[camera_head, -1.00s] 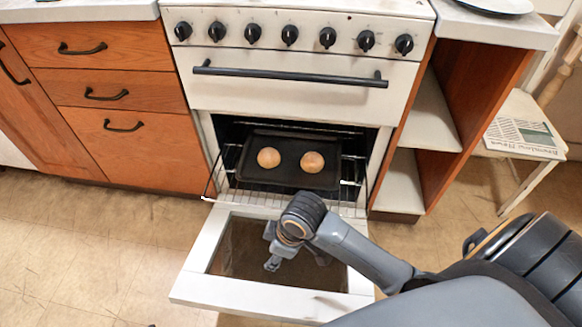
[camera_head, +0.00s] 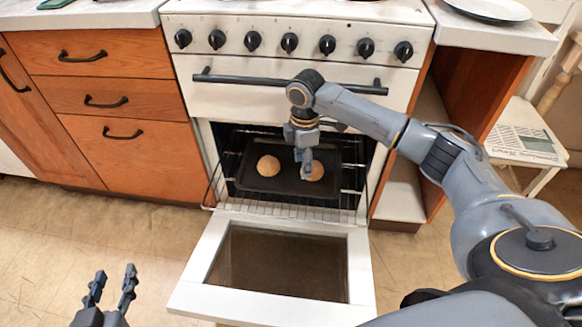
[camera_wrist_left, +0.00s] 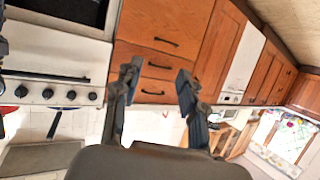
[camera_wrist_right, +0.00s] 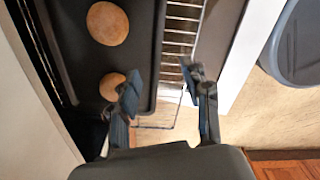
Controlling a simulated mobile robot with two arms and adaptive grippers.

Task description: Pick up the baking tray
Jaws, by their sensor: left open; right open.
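The dark baking tray (camera_head: 257,188) lies on a pulled-out wire rack in the open oven, with two round buns (camera_head: 268,166) on it. My right gripper (camera_head: 304,172) points down over the tray's right part and partly covers the right bun. In the right wrist view, the tray (camera_wrist_right: 135,45) runs up the left side, and the open fingers (camera_wrist_right: 163,88) are on either side of its edge. Whether they touch it I cannot tell. My left gripper (camera_head: 112,285) is open and empty at the lower left, well away from the tray.
The wire rack (camera_head: 285,206) reaches out in front of the tray. The oven door (camera_head: 200,262) hangs open below it. The oven handle (camera_head: 235,77) runs above the opening. Wooden drawers (camera_head: 110,100) stand left; an open shelf (camera_head: 400,180) stands right.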

